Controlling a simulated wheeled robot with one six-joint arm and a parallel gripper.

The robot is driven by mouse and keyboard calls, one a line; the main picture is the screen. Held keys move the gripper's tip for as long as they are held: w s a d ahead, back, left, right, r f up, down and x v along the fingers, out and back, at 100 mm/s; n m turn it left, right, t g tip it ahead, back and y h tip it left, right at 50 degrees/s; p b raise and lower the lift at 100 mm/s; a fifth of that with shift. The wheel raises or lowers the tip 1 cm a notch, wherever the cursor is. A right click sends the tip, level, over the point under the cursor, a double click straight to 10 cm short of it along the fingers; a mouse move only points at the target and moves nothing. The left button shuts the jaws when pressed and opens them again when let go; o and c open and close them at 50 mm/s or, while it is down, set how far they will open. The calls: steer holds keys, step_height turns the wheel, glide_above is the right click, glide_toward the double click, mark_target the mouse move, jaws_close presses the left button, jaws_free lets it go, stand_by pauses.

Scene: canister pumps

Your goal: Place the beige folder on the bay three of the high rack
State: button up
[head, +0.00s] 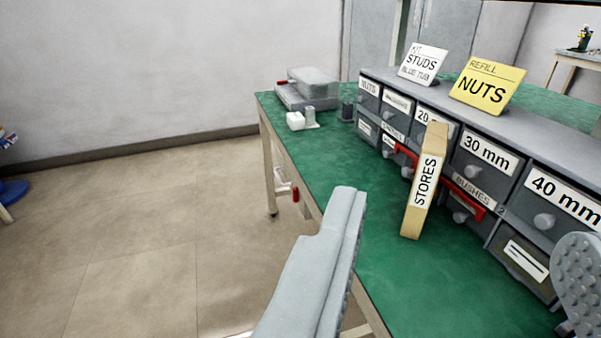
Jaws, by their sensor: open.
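The beige folder (413,220), with a white spine label reading STORES, stands upright and slightly tilted on the green bench top, in front of a grey drawer unit. My gripper (460,220) is open, with one finger at the lower middle and the other at the right edge. The folder shows between the two fingers, farther off, and neither finger appears to touch it. I cannot make out a high rack or a bay three in this view.
The drawer unit (490,125) runs along the bench (400,285), with a red bar (465,190) behind the folder. A yellow NUTS sign (487,85) and a white STUDS sign (423,64) stand on top. Grey boxes (308,90) sit at the far end.

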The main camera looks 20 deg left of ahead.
mark_target(424, 195)
steer(key=s+r, duration=0.1)
steer(key=s, duration=0.7)
steer(key=shift+r, duration=0.25)
steer(key=shift+o, duration=0.5)
steer(key=shift+s+a, duration=0.1)
steer(key=shift+s, duration=0.3)
steer(key=w+d+f+m+h, duration=0.1)
steer(key=w+d+f, duration=0.1)
steer(key=w+f, duration=1.15)
steer(key=w+d+f+m+h, duration=0.1)
steer(key=w+d+f+h, duration=0.1)
steer(key=w+f, duration=1.1)
steer(key=w+r, duration=0.1)
steer(key=w, duration=0.4)
steer(key=w+d+r, duration=0.1)
steer(key=w, duration=0.4)
steer(key=w+r, duration=0.1)
steer(key=w, duration=0.3)
steer(key=shift+w+d+r, duration=0.2)
steer(key=shift+w, duration=0.2)
steer(key=shift+w+d, duration=0.15)
steer(key=shift+w, duration=1.15)
steer(key=shift+w+d, duration=0.1)
steer(key=shift+w, duration=1.2)
jaws_close()
